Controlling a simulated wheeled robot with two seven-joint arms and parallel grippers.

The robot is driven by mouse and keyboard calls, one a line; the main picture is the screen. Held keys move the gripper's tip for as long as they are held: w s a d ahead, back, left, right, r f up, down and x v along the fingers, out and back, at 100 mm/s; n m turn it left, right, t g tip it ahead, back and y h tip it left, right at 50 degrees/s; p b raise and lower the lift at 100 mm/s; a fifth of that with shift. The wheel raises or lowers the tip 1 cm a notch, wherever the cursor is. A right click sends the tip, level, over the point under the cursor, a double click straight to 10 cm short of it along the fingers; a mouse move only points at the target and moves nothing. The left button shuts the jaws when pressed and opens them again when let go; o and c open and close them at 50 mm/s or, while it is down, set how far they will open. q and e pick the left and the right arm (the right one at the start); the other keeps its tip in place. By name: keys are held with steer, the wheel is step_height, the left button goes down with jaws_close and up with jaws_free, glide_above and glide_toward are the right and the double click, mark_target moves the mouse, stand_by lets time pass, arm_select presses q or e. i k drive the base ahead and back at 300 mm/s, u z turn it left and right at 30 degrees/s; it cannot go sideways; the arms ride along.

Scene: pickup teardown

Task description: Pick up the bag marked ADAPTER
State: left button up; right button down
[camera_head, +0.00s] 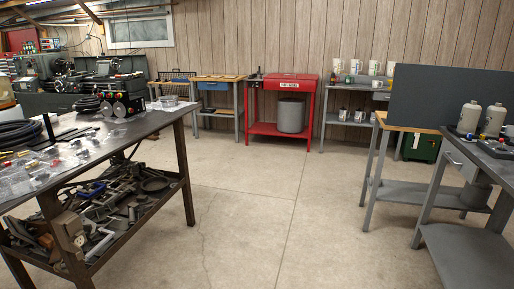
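Several clear plastic bags with small parts lie on the dark workbench (150,127) at the left. One bag group (75,150) holds small coloured pieces, and clear bags (163,103) also lie near the bench's far end. The labels are too small to read, so I cannot tell which bag is marked ADAPTER. Neither of my grippers shows in the view.
The bench's lower shelf holds a heap of metal tools (110,205). A red parts-washer stand (285,84) is at the back wall. Grey benches stand at the right, one with two beige bottles (469,117). The concrete floor (250,205) between is clear.

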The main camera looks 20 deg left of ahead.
mark_target(27, 168)
steer(key=u, duration=0.35)
steer(key=i, duration=2.4)
steer(key=u, duration=1.55)
steer(key=i, duration=1.7)
steer(key=u, duration=1.45)
steer(key=i, duration=0.3)
steer(key=u, duration=0.2)
